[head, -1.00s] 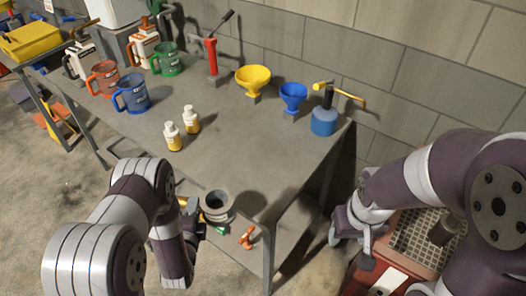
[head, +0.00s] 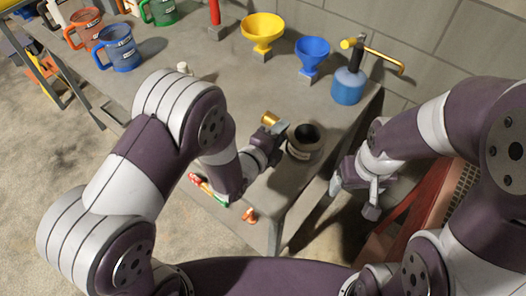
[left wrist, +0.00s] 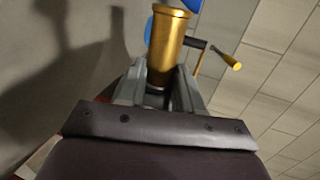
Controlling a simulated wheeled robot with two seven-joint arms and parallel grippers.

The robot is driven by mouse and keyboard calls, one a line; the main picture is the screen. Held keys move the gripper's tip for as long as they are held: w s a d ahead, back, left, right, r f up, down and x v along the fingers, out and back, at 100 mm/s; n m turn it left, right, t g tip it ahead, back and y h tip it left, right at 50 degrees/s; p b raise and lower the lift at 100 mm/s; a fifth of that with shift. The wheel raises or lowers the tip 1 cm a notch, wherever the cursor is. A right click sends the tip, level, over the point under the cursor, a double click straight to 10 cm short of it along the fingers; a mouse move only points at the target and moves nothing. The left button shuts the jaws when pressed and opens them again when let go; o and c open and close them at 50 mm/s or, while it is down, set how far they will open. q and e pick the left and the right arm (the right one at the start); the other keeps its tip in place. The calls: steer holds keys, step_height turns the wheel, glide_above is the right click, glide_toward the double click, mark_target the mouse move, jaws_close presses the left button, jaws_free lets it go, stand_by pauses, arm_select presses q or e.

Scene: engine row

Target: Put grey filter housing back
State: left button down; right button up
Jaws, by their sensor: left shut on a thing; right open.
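A grey filter housing (head: 303,145), a round cup with a dark opening, stands upright near the table's front right corner. My left gripper (head: 278,132) is just left of it, over the table. It is shut on a brass cylinder (head: 270,118), which also shows between the fingers in the left wrist view (left wrist: 168,45). The housing cannot be made out in the left wrist view. My right gripper (head: 360,198) is open and empty, beyond the table's right edge, pointing down.
A blue torch bottle (head: 348,86), a blue funnel (head: 312,55) and a yellow funnel (head: 263,34) stand behind. Small orange (head: 250,215) and red-green items (head: 207,190) lie at the front edge. A red cart (head: 430,205) is at right. Mid-table is mostly clear.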

arm_select(q)
steer(key=a+f, duration=0.1)
steer(key=a, duration=0.1)
steer(key=a+f, duration=0.1)
steer(key=a, duration=0.1)
steer(key=a+f, duration=0.1)
steer(key=a, duration=0.1)
steer(key=shift+w, duration=0.3)
steer(key=shift+a+f, duration=0.2)
steer(key=shift+f, duration=0.2)
step_height(320, 180, down, 4)
steer(key=shift+w+r+p, duration=0.1)
steer(key=shift+p, duration=0.2)
steer(key=c, duration=0.8)
jaws_free()
steer(key=shift+o, duration=0.2)
